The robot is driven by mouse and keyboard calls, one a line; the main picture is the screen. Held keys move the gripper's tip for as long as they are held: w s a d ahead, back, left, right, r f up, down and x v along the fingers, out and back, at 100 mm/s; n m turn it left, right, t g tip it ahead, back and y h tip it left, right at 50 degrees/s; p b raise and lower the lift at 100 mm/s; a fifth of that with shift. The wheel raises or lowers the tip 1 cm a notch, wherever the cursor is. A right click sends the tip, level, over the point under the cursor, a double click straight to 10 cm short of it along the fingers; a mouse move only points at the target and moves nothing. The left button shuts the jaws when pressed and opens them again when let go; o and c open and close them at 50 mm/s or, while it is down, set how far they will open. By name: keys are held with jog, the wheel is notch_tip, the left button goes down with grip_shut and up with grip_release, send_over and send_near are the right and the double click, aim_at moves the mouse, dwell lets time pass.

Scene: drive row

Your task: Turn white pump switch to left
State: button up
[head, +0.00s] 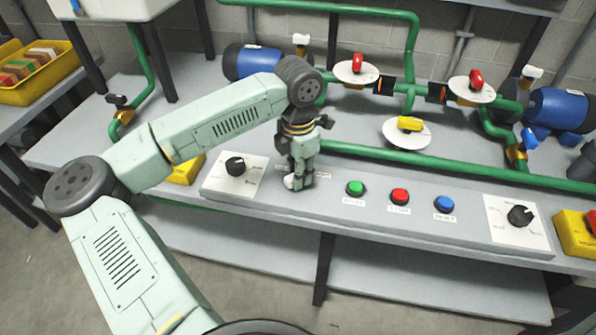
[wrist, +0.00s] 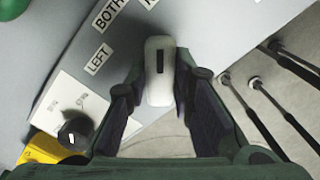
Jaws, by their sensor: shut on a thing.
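The white pump switch (wrist: 159,88) is a long white handle with a black line, between my fingers in the wrist view. Its line runs up the picture, to the right of the LEFT label (wrist: 98,58) and the BOTH label (wrist: 109,14); a third label is cut off at the top edge. My gripper (wrist: 157,80) is shut on the handle, one finger on each side. In the head view my gripper (head: 299,181) points down at the grey panel, and only a small white bit of the switch (head: 290,182) shows beside the fingers.
A black knob on a white plate (head: 216,187) lies left of my gripper. Green (head: 355,188), red (head: 400,196) and blue (head: 444,204) buttons lie to the right. Green pipes (head: 430,165) with valves run behind. The panel's front edge is close.

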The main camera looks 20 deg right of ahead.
grip_shut()
jog(key=shift+b, duration=0.35)
jog(key=n+b, duration=0.2)
jog(key=b, duration=0.1)
jog(key=shift+f+n, duration=0.3)
jog(key=n+b, duration=0.5)
jog(key=b, duration=0.1)
jog(key=shift+n, duration=0.3)
jog(key=n+b, duration=0.4)
jog(key=n, duration=0.1)
jog(key=shift+r, duration=0.15)
jog(key=n+b, duration=0.2)
jog(key=n, duration=0.2)
jog(key=shift+r+b, duration=0.15)
jog(key=shift+b, duration=0.2)
jog(key=shift+n, duration=0.5)
